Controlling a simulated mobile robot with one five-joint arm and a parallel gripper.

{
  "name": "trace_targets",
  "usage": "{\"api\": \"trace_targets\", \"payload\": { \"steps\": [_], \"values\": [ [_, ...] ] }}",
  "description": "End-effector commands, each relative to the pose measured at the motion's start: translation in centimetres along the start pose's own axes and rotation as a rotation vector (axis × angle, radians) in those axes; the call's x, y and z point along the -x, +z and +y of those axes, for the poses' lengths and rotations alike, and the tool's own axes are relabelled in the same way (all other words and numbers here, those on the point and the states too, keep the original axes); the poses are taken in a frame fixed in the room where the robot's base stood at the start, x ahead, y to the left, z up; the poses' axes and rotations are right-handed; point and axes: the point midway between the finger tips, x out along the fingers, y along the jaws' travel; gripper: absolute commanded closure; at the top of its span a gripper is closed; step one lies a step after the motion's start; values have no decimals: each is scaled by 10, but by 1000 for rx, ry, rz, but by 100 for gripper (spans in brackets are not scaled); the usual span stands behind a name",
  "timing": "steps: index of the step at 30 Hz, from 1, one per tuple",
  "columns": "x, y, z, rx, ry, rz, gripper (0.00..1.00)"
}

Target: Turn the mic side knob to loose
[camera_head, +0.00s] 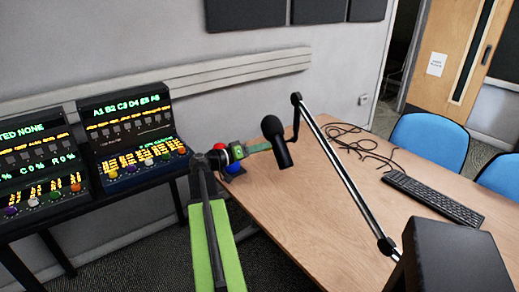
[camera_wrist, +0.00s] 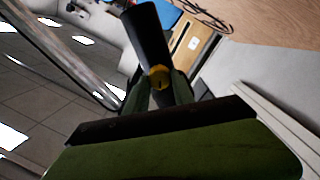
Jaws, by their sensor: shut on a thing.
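The black microphone (camera_head: 284,156) hangs from a boom arm (camera_head: 345,178) over the wooden desk, tilted, with its rounded head up and to the left. In the wrist view the microphone (camera_wrist: 147,35) is a dark cylinder running through the top middle. Its yellow side knob (camera_wrist: 158,78) sits between my two green fingers and shows a small dark mark. My gripper (camera_wrist: 158,90) is shut on the knob. In the head view my gripper (camera_head: 264,146) reaches the microphone's left side, and the knob is hidden there. I cannot tell the knob's setting.
Two control panels (camera_head: 130,135) (camera_head: 38,165) with lit displays and coloured knobs stand at left. Loose black cable (camera_head: 365,147) and a keyboard (camera_head: 433,198) lie on the desk (camera_head: 310,220). Blue chairs (camera_head: 430,140) stand behind it. A dark box (camera_head: 455,258) fills the bottom right.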

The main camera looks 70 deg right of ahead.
Motion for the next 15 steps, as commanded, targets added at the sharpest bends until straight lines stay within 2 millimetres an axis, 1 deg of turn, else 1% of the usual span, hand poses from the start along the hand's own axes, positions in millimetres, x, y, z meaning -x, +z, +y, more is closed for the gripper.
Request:
{"api": "trace_targets", "payload": {
  "steps": [1,15],
  "values": [
    [-1,-3,0,45,-1,4,100],
    [-1,-3,-2,490,-5,-19,100]
  ]
}}
